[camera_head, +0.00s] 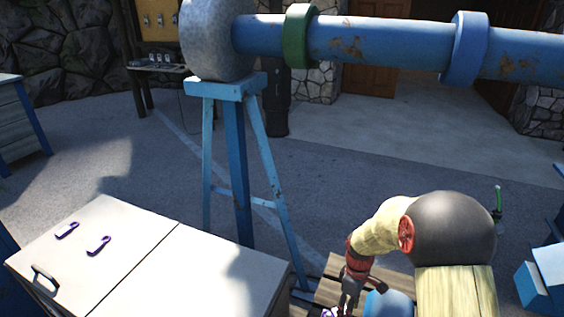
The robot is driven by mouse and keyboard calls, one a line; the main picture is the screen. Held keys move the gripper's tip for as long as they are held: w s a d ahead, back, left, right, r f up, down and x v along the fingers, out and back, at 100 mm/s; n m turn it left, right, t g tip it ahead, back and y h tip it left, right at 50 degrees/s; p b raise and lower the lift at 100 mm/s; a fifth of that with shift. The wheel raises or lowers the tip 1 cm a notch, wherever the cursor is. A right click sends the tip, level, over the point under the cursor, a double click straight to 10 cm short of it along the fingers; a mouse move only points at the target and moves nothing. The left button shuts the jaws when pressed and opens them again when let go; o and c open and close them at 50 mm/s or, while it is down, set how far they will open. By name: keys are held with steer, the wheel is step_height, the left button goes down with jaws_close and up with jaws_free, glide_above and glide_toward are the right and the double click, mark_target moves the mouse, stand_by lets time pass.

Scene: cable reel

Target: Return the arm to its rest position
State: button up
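My arm comes in at the lower right, with a dark rounded joint, a pale yellow link and a red section. My gripper (346,303) points down near the bottom edge of the view, over or beside a wooden pallet (326,291). A small purple item (329,313) shows at its fingertips, cut off by the picture edge. I cannot tell whether the fingers hold it or are open.
A white-topped cabinet (205,270) with two purple hooks (98,245) (67,230) stands at the lower left. A blue stand (235,150) carries a grey drum (217,40) and a blue pipe (385,42). Blue furniture (540,275) is at right. Open floor lies behind.

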steer(key=s+r+m+t, duration=0.2)
steer(key=s+r, duration=0.5)
steer(key=r, duration=0.4)
steer(key=s+a+r+m+t, duration=0.1)
steer(key=s+r+m+t, duration=0.2)
steer(key=r, duration=0.8)
steer(key=s+a+r+m+t, duration=0.1)
steer(key=s+r+m, duration=0.4)
steer(key=s+r, duration=0.6)
steer(key=shift+s+a+t, duration=0.2)
steer(key=shift+a+t, duration=0.05)
steer(key=shift+t, duration=0.45)
